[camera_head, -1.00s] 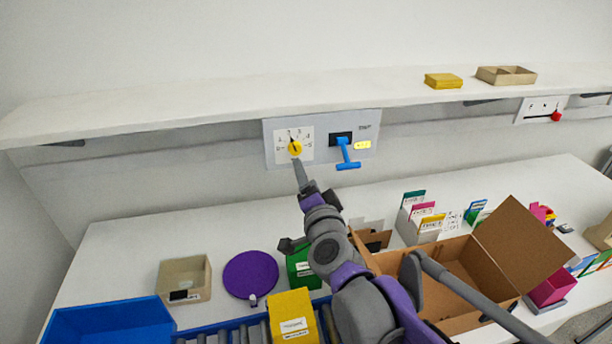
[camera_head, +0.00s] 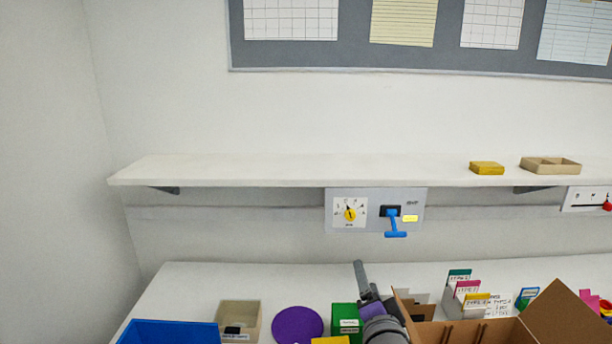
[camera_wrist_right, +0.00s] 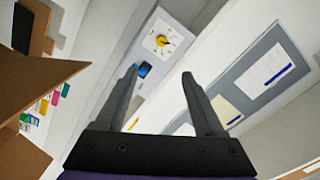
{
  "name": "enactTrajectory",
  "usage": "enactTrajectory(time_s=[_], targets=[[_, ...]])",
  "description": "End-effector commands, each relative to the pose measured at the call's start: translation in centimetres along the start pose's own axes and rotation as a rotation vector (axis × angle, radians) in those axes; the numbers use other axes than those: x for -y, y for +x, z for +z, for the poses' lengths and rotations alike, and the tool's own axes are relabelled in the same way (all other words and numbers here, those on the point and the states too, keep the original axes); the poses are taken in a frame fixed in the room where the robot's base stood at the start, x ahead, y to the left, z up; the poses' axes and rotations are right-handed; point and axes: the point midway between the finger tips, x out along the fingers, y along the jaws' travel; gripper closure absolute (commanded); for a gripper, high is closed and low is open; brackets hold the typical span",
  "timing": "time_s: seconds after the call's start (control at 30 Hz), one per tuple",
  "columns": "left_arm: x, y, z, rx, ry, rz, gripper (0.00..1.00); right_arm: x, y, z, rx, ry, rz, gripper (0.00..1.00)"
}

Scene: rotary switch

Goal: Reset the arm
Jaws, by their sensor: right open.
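My right gripper (camera_head: 361,279) stands low in front of the back of the table in the head view, away from the wall panel. In the right wrist view its two fingers (camera_wrist_right: 160,78) are spread apart with nothing held between them. The rotary switch is a yellow knob (camera_head: 350,215) on a white dial plate, on the grey panel (camera_head: 374,193) under the shelf; it also shows in the right wrist view (camera_wrist_right: 162,41). A blue lever handle (camera_head: 395,227) is to the right of the dial. My left gripper is not in view.
The shelf (camera_head: 300,171) carries a yellow box (camera_head: 487,168) and a tan tray (camera_head: 550,165). Below are a blue bin (camera_head: 168,332), a beige box (camera_head: 239,318), a purple disc (camera_head: 297,325), a green box (camera_head: 345,318) and an open cardboard box (camera_head: 470,331). The wall before the panel is clear.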

Motion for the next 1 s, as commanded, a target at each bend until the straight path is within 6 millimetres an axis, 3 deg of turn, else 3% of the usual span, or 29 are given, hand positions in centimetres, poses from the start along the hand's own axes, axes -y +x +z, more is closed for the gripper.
enactTrajectory(time_s=[0.13,0.23,0.4,0.5,0.6,0.77,1.0], targets=[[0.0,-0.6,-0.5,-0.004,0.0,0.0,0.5,-2.2,-4.1,3.5,0.214,-0.225,0.013,0.3],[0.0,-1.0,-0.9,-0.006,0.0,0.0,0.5,-5.2,-7.4,5.8,0.367,-0.385,0.058,0.3],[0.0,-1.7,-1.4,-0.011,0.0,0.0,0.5,-13.0,-14.7,8.5,0.639,-0.66,0.218,0.3],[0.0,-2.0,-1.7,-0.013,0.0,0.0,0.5,-17.7,-19.0,8.8,0.772,-0.788,0.338,0.3],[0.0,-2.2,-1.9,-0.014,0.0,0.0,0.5,-21.0,-22.3,8.5,0.864,-0.871,0.44,0.3],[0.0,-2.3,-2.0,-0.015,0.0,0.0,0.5,-23.6,-25.1,8.0,0.934,-0.932,0.53,0.3],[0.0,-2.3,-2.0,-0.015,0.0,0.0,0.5,-23.9,-25.4,7.9,0.944,-0.94,0.542,0.3]])
